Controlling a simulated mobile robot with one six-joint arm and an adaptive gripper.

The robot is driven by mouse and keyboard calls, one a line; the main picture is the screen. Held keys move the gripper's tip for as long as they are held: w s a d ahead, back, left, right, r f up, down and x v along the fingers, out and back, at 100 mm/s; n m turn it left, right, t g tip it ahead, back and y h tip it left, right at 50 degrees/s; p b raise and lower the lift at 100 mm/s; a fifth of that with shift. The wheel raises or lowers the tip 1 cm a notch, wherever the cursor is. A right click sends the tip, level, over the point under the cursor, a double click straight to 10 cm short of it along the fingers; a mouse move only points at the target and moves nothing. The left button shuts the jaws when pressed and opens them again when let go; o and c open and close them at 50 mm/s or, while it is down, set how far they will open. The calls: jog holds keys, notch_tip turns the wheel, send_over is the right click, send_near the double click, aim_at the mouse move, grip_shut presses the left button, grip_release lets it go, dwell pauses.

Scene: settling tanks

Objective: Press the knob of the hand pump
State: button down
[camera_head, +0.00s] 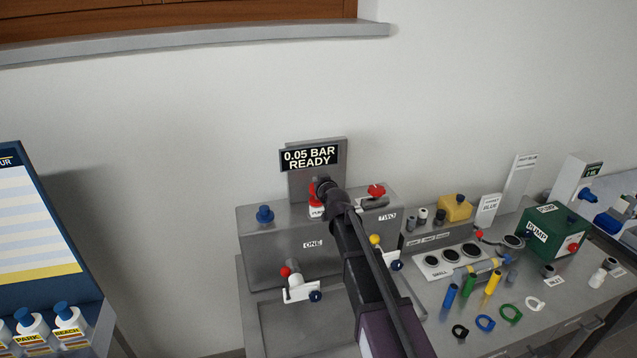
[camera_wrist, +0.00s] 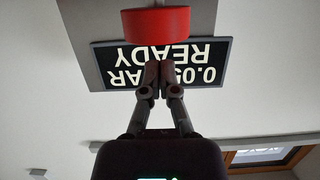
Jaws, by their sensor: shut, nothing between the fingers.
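The hand pump (camera_head: 316,213) stands on the grey tank unit, a small white body with a lettered label and a red knob (camera_head: 313,188) on top. My arm and gripper (camera_head: 322,187) partly cover it in the head view. In the wrist view the red knob (camera_wrist: 155,24) is large at the top edge, just beyond my gripper's fingertips (camera_wrist: 152,76). The fingers are closed together with nothing between them. I cannot tell whether they touch the knob. A display (camera_head: 310,158) behind the pump reads "0.05 BAR READY"; it appears upside down in the wrist view (camera_wrist: 205,75).
On the unit (camera_head: 275,250) are a blue knob (camera_head: 265,214) left of the pump and a red-handled valve (camera_head: 376,192) to its right. Taps (camera_head: 297,285) project at the front. A crowded bench (camera_head: 450,325) with a green box (camera_head: 553,235) is at right; bottles (camera_head: 70,322) are at lower left.

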jog(key=shift+f+b, duration=0.4)
jog(key=shift+f, duration=0.25)
jog(key=shift+f+b, duration=1.6)
jog(key=shift+r, duration=0.25)
notch_tip(320, 180, up, 4)
jog(key=p, duration=0.4)
jog(key=shift+r+p, duration=0.1)
jog(key=shift+p, duration=0.25)
jog(key=p+v, duration=0.1)
jog(key=v, duration=0.9)
jog(key=shift+f+p, duration=0.35)
jog(key=shift+p, duration=0.05)
dwell(0.4)
